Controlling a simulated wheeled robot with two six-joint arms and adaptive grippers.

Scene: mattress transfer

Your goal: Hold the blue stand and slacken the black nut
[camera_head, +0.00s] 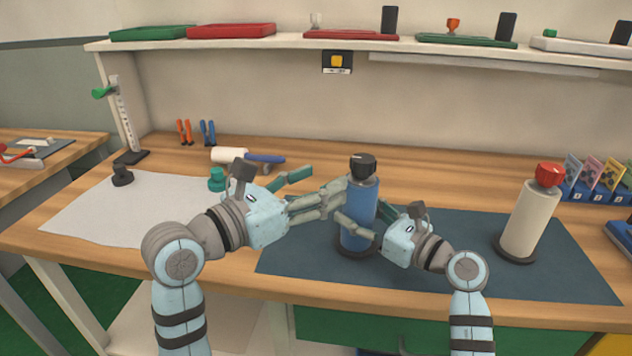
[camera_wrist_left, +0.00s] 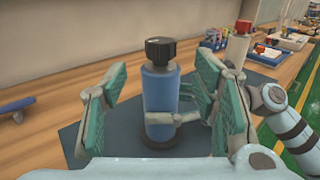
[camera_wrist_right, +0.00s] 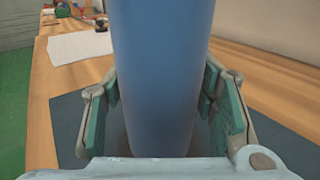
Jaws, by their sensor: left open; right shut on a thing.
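The blue stand (camera_head: 359,206) stands upright on the dark mat, with the black nut (camera_head: 362,167) on its top. In the left wrist view the stand (camera_wrist_left: 160,95) and the nut (camera_wrist_left: 160,50) are between the open fingers. My left gripper (camera_head: 334,192) is open, its fingers reaching toward the stand's upper part, below the nut. My right gripper (camera_head: 358,226) is shut on the lower part of the blue stand. In the right wrist view the stand (camera_wrist_right: 162,70) fills the space between the fingers, and the nut is out of sight.
A cream stand (camera_head: 527,222) with a red nut (camera_head: 549,174) stands at the right of the dark mat (camera_head: 440,283). A mallet (camera_head: 232,156), pliers (camera_head: 184,132) and a white sheet (camera_head: 80,218) lie left and behind. A shelf (camera_head: 290,42) runs above.

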